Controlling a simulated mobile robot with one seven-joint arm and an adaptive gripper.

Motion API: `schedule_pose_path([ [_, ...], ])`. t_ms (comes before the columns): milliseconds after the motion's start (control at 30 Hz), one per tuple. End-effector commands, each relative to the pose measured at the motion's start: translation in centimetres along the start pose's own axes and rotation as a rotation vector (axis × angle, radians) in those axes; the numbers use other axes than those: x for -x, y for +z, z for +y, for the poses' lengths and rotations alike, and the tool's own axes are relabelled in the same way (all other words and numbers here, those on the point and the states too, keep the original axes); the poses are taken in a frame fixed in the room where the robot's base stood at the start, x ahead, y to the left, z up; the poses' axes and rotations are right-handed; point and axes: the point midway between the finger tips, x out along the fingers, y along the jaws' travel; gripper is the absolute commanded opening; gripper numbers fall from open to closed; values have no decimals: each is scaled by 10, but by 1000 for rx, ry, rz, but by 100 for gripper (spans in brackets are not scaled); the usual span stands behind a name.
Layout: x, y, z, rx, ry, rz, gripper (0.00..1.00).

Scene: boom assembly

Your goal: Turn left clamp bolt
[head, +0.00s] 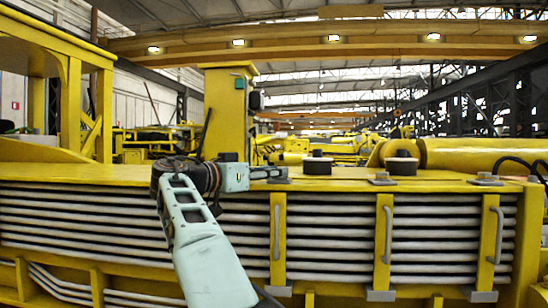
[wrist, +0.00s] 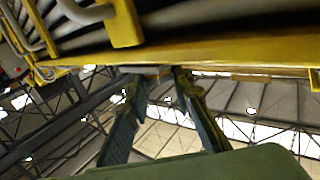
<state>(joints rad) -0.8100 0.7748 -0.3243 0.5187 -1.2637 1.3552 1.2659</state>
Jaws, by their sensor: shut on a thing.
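Three yellow clamp straps with grey handles stand along the front of the yellow boom. The left clamp (head: 277,240) is directly below my gripper (head: 279,174). My gripper reaches in from the left, lies sideways along the boom's top edge, and is shut on the left clamp bolt at the top of that clamp. The fingers hide most of the bolt; only a grey bit (wrist: 147,71) shows between the fingertips in the wrist view, where my gripper (wrist: 157,76) has its fingers apart around it. The middle clamp bolt (head: 382,179) and right clamp bolt (head: 484,179) are uncovered.
Black round pads (head: 402,166) sit on the boom's top just behind the bolts. A yellow post (head: 228,115) rises behind my wrist. Stacked grey-white hoses or plates (head: 335,245) fill the boom's front. A yellow cylinder (head: 475,158) lies at the right. Space above the boom's edge is free.

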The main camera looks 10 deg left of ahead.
Motion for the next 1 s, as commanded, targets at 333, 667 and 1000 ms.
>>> schedule_pose_path([
  [333, 0, -12, -4, 0, 108, 7, 0],
  [667, 0, -10, -6, -2, 184, 9, 0],
  [1000, 0, -7, -5, -5, 218, 13, 0],
])
